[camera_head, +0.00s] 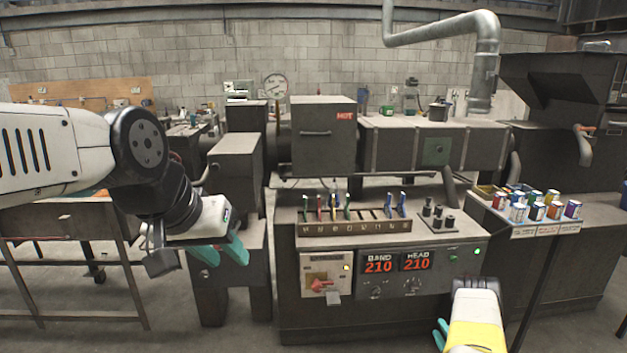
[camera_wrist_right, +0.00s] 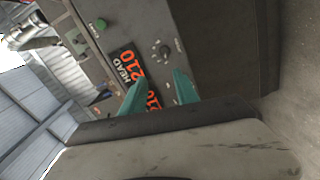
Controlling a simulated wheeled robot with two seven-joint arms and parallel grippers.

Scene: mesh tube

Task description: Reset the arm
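My left arm comes in from the left in the head view. Its gripper (camera_head: 232,262) hangs with two teal fingers apart and nothing between them, in front of the machine's left side. My right gripper (camera_head: 438,335) is low at the right of the head view, in front of the control panel (camera_head: 440,290); only part of its teal fingers shows there. In the right wrist view the right gripper's fingers (camera_wrist_right: 160,84) are apart and empty, with the panel's red HEAD 210 display (camera_wrist_right: 130,66) and a black knob (camera_wrist_right: 164,50) beyond them.
The panel carries a red switch (camera_head: 321,285), a BAND display (camera_head: 379,266) and green lamps. A rack (camera_head: 355,227) of coloured-handled tools and several black knobs stand above it. Several small cans (camera_head: 537,211) sit on a shelf at right. A table (camera_head: 70,222) stands at left.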

